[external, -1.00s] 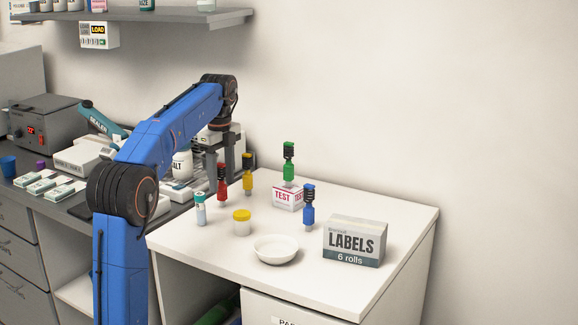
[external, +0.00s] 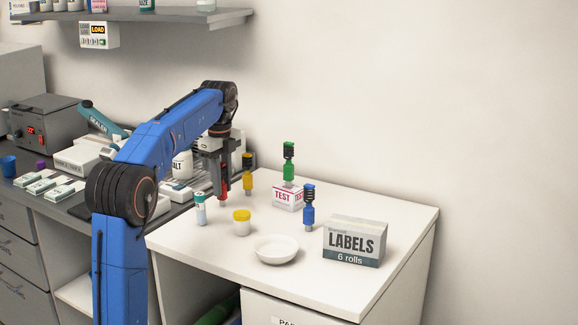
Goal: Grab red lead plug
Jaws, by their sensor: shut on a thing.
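The red lead plug (external: 223,187) is upright at the left part of the white tabletop, at about the spot where it stood before. My gripper (external: 219,180) points down over it and is shut on it, with the fingers hiding much of the plug. I cannot tell whether its lower end touches the table. A yellow plug (external: 247,175) stands just to the right. A green plug (external: 289,165) stands upright on the TEST box (external: 287,198), and a blue plug (external: 309,208) stands further right.
Near the gripper stand a white and teal tube (external: 200,209) and a yellow-lidded jar (external: 242,223). A white dish (external: 275,250) and a LABELS box (external: 354,243) are further right. The dark bench (external: 75,207) at left is crowded. The table's back right is clear.

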